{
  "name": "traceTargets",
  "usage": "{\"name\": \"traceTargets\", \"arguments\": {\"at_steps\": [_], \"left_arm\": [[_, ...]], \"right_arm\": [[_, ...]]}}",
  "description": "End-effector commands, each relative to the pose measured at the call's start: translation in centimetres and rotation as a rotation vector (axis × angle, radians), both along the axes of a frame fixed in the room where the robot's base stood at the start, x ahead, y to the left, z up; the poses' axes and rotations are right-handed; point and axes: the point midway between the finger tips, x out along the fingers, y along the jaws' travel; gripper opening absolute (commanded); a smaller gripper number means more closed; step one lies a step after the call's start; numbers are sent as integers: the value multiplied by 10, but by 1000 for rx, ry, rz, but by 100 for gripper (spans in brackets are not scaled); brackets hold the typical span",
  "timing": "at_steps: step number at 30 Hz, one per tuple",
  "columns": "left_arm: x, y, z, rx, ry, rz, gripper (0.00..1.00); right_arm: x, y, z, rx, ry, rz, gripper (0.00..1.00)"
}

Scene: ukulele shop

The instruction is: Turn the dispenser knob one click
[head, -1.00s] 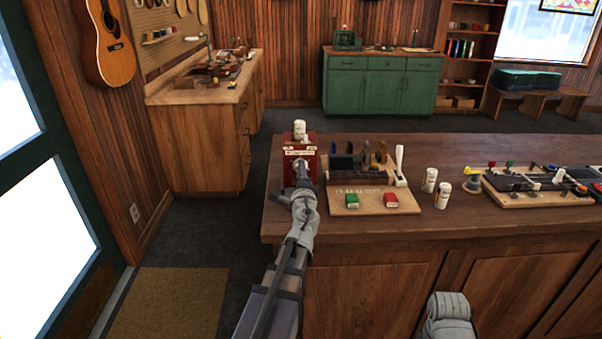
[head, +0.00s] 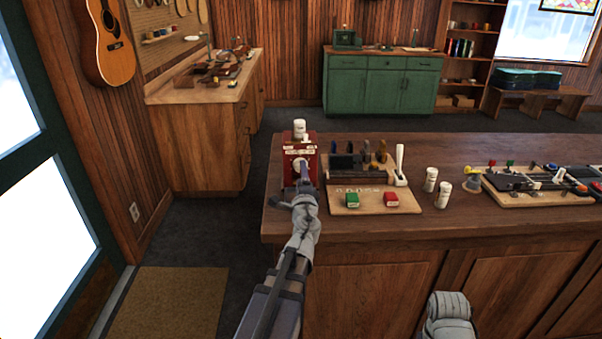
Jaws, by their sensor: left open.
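The red dispenser (head: 313,148) stands at the left end of the wooden counter, with white labels on its front. Its pale round knob (head: 299,166) shows on the front face, partly covered by my gripper. My left gripper (head: 303,177) is open right in front of the dispenser, just below and beside the knob; I cannot tell whether it touches the knob. A white bottle (head: 299,127) stands on top of the dispenser. Only part of my right arm shows at the lower right; its gripper is not in view.
White bottles (head: 431,180) stand further right. The counter (head: 460,222) is bare along its front edge.

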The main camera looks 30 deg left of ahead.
Motion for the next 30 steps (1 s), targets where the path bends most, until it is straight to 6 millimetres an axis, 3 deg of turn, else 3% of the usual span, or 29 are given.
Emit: {"name": "traceTargets", "arguments": {"at_steps": [3, 9, 30], "left_arm": [[-22, -13, -1, -1, -1, 0, 72], [-41, -26, -2, 1, 0, 1, 72], [-41, -26, -2, 1, 0, 1, 72]], "right_arm": [[0, 0, -1, 0, 0, 0, 46], [0, 0, -2, 0, 0, 0, 46], [0, 0, -2, 0, 0, 0, 46]]}}
